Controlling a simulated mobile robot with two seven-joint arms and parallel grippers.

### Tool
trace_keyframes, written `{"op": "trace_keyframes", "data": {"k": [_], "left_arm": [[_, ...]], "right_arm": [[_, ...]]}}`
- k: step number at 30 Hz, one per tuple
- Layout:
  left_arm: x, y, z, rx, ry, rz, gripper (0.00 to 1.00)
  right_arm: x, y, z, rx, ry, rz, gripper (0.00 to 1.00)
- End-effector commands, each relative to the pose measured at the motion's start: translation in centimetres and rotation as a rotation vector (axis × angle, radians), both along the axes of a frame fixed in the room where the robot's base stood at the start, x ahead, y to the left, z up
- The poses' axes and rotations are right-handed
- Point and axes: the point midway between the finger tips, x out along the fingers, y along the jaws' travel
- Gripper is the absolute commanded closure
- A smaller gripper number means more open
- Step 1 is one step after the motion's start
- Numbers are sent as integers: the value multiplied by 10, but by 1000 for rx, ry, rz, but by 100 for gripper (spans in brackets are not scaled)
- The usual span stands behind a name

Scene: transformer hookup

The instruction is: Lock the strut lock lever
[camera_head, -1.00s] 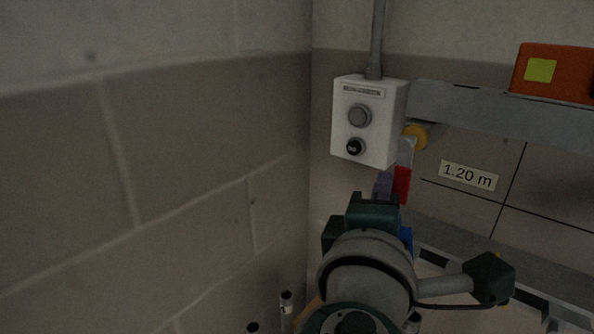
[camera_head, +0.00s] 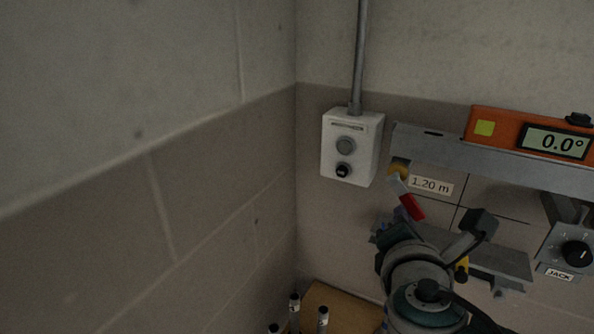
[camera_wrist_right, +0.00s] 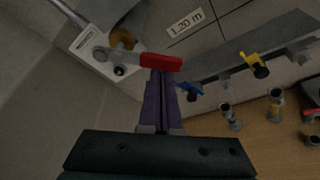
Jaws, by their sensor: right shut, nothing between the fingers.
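The strut lock lever has a red handle (camera_head: 412,207) on a grey arm, which pivots beside a brass knob (camera_head: 399,167) at the left end of the grey beam. It hangs tilted, its red end down and right. In the right wrist view the red handle (camera_wrist_right: 160,62) lies nearly level across the picture. My right gripper (camera_wrist_right: 161,76) is shut and empty, its purple fingertips right at the handle's lower edge; I cannot tell whether they touch. My left gripper is not in view.
A white control box (camera_head: 350,148) with two round controls is on the wall left of the lever. An orange level reading 0.0° (camera_head: 497,125) sits on the beam (camera_head: 440,146). A JACK knob (camera_head: 576,254) is at right. Yellow (camera_wrist_right: 254,63) and blue (camera_wrist_right: 188,91) levers are below right.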

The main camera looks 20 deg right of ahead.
Motion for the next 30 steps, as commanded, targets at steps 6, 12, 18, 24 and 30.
{"op": "trace_keyframes", "data": {"k": [6, 12, 18, 24, 30], "left_arm": [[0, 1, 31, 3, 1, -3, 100], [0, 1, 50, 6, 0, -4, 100], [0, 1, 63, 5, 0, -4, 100], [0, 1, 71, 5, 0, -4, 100], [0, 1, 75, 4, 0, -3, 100]], "right_arm": [[-7, -6, 13, -127, 161, -2, 100], [-12, -10, 20, -241, 308, -3, 100], [-15, -12, 25, -340, 433, -1, 100], [-18, -14, 29, -398, 507, -1, 100], [-19, -14, 32, -395, 504, 0, 100]]}}
